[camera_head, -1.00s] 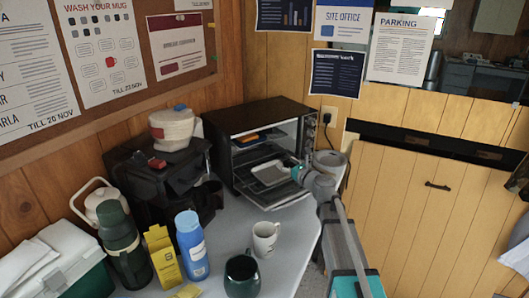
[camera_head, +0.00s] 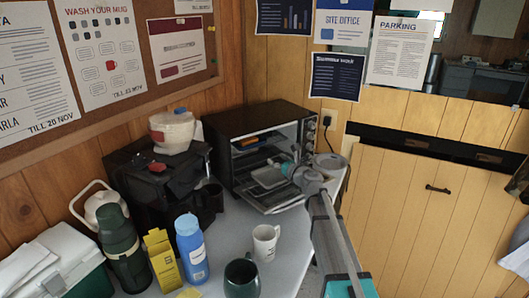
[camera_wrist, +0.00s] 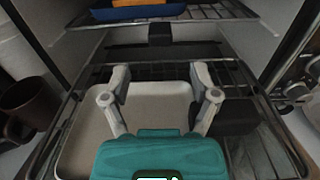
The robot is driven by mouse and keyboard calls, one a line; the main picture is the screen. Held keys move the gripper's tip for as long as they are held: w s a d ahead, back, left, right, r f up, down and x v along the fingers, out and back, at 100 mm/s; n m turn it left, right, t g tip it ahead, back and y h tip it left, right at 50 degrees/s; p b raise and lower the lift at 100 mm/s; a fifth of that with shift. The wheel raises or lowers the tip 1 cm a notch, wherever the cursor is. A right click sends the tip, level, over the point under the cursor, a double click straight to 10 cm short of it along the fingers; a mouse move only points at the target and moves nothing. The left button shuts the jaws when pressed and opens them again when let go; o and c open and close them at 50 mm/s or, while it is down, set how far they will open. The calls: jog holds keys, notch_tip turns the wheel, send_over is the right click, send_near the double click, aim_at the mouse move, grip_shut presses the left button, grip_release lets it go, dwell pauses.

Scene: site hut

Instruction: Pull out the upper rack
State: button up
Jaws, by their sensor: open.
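The toaster oven (camera_head: 226,127) stands open-fronted at the back of the table. Its upper rack (camera_wrist: 205,14) crosses the top of the wrist view, inside the oven, with a blue tray (camera_wrist: 128,13) holding an orange-brown item on it. The lower rack (camera_wrist: 252,150) sits below and reaches out of the front, bearing a pale tray (camera_wrist: 150,105). My gripper (camera_wrist: 160,78) is open and empty, fingers spread above the pale tray, lower and nearer than the upper rack. In the head view my gripper (camera_head: 282,168) is at the oven's front; its fingertips are hard to make out there.
A dark mug (camera_wrist: 30,100) is left of the rack in the wrist view. A black machine (camera_head: 150,175) stands left of the oven. A white mug (camera_head: 265,242), a green mug (camera_head: 242,275) and a blue bottle (camera_head: 191,250) stand in front.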

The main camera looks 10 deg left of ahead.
aim_at(267, 152)
jog(key=x, duration=0.8)
jog(key=shift+w+a, duration=0.15)
grip_shut()
dwell(0.3)
